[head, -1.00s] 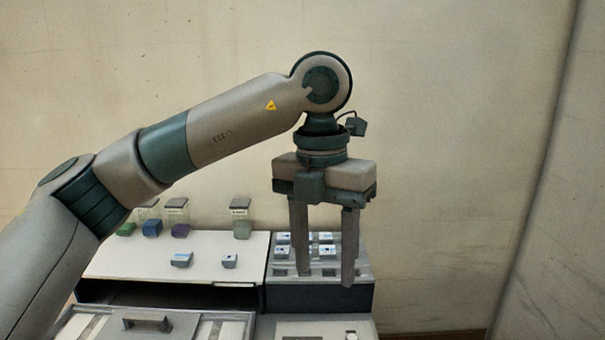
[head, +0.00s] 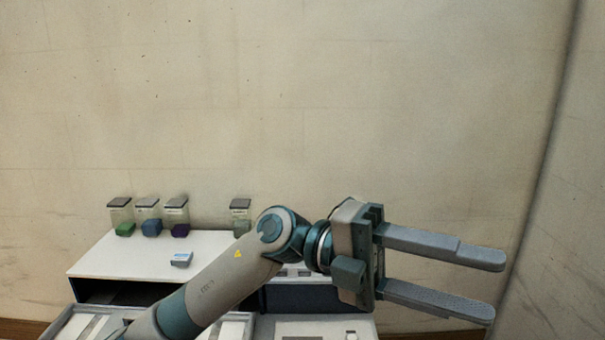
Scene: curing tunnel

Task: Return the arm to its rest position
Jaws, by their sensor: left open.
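My left arm comes in from the bottom left and reaches right across the front of the workbench. My left gripper (head: 498,287) is open, with two long grey fingers apart and pointing right. Nothing is between its fingers. It is in front of the wall, right of the bench. My right gripper is not in view.
A white bench top (head: 110,255) holds a small grey-blue block (head: 181,260). Behind it stand several clear containers with dark lids, by green (head: 125,229), blue (head: 152,228) and purple (head: 180,230) pieces. My arm hides most of the dark rack (head: 310,298).

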